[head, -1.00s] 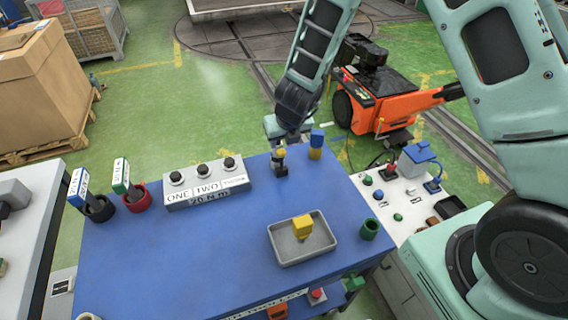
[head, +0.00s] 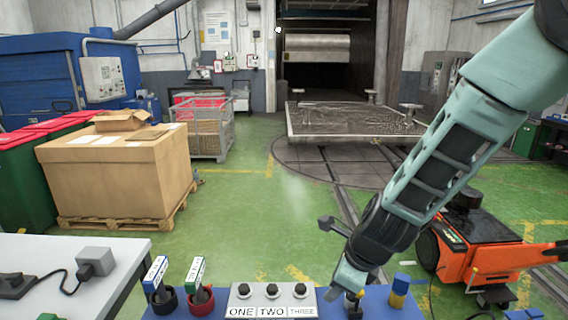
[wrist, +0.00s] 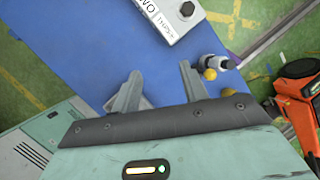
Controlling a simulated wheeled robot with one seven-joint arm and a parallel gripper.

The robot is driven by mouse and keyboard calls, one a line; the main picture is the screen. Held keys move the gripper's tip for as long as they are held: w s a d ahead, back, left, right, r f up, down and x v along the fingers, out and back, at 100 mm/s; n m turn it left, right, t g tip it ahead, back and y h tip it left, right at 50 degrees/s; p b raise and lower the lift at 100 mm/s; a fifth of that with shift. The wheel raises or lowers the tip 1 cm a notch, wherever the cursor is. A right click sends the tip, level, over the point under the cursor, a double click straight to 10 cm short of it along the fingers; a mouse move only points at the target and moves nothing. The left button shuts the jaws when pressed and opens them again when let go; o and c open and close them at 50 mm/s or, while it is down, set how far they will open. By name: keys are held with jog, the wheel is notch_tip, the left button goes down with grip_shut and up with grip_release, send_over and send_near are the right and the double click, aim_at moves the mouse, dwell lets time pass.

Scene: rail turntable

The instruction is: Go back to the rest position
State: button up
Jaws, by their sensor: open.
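My gripper (head: 348,282) hangs low over the far edge of the blue table (head: 225,306) in the head view, at the end of my arm. In the wrist view, its two fingers (wrist: 160,76) stand apart with nothing between them, above the blue top (wrist: 75,45). A small yellow-and-dark piece (head: 354,300) stands on the table by the gripper, partly hidden. A blue-and-yellow piece (head: 399,290) stands to its right, apart from the gripper.
A three-button box (head: 270,298) sits left of the gripper, with two labelled pieces in cups (head: 200,300) beyond it. An orange machine (head: 490,255) stands on the right. A large carton (head: 115,170) is on a pallet; green floor between is clear.

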jog(key=s+a+r+n+g+b, duration=0.1)
jog(key=s+r+n, duration=0.2)
jog(key=s+n, duration=0.5)
jog(key=s+a+r+n+g+b, duration=0.1)
jog(key=s+a+r+n+g, duration=0.1)
jog(key=s+n, duration=0.65)
jog(key=s+d+n+h, duration=0.1)
jog(key=s+d+n, duration=0.1)
jog(key=s+n, duration=0.2)
jog(key=s+d+r+n+h+b, duration=0.1)
jog(key=s+d+n, duration=0.2)
jog(key=n, duration=0.7)
jog(key=shift+s+d+r+g+h, duration=0.15)
jog(key=shift+s+d+g+h, duration=0.15)
jog(key=shift+s+d, duration=0.05)
jog(key=shift+n, duration=0.25)
